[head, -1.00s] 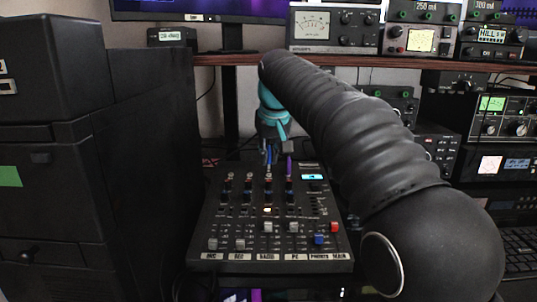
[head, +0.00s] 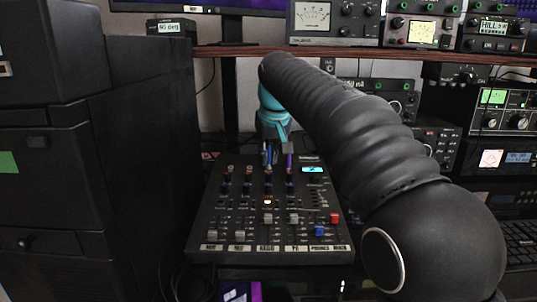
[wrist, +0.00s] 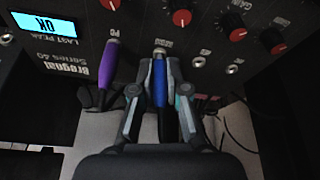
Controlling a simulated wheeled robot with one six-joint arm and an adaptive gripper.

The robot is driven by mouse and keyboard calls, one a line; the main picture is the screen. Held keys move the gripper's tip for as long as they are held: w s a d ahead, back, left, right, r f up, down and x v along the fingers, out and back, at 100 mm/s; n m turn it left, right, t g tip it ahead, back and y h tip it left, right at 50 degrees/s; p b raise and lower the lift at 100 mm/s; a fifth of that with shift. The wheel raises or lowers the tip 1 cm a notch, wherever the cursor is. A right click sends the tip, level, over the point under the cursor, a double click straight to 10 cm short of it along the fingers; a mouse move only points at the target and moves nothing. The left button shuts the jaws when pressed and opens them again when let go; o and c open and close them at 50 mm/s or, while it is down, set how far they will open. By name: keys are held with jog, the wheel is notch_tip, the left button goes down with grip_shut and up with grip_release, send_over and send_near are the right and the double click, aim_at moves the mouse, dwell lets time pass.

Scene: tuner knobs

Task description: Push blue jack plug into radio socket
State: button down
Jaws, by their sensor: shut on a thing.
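The mixer (head: 250,245) stands below the arm, with its socket row at the back edge. My gripper (wrist: 163,95) is shut on the blue jack plug (wrist: 161,85), one finger on each side. The plug's front end meets the panel at the socket by the small label that seems to read RADIO (wrist: 164,42). I cannot tell how deep it sits. In the head view my gripper (head: 270,145) is over the mixer's back edge, and the blue plug shows as a thin strip. A purple plug (wrist: 110,62) sits in the PC socket beside it.
Dark cables (wrist: 235,110) hang behind the mixer. A black cabinet (head: 150,150) stands close on the left; a shelf (head: 400,54) of radio gear is behind.

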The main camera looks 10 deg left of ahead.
jog(key=shift+f, duration=0.6)
jog(key=c, duration=1.1)
grip_release()
jog(key=v, duration=1.2)
